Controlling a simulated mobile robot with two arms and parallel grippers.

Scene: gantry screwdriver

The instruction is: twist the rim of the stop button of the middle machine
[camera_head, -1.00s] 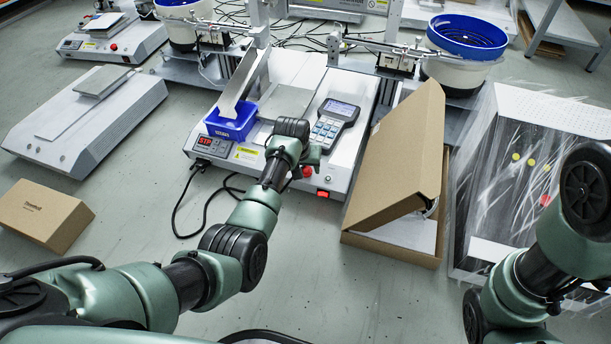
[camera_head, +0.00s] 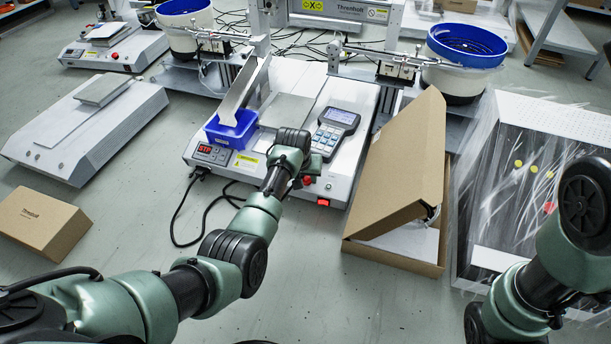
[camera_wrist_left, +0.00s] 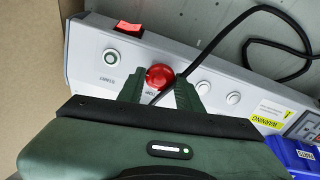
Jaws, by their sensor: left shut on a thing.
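The middle machine (camera_head: 338,183) is a light grey box with a sloped front panel. Its red stop button (camera_wrist_left: 159,77) sits on that panel in the left wrist view, between a round button and two white buttons; in the head view only part of the red button (camera_head: 307,181) shows beside my gripper. My left gripper (camera_wrist_left: 158,88) has its two green fingers on either side of the red button and is shut on it. In the head view the left gripper (camera_head: 303,172) reaches the panel from the front. My right arm shows at the right, its gripper out of frame.
A red switch (camera_head: 323,202) is right of the stop button. A handheld keypad (camera_head: 335,130) and a blue bin (camera_head: 231,130) are on the machine. An open cardboard box (camera_head: 400,185) stands close at its right. A black cable (camera_head: 172,225) lies on the floor in front.

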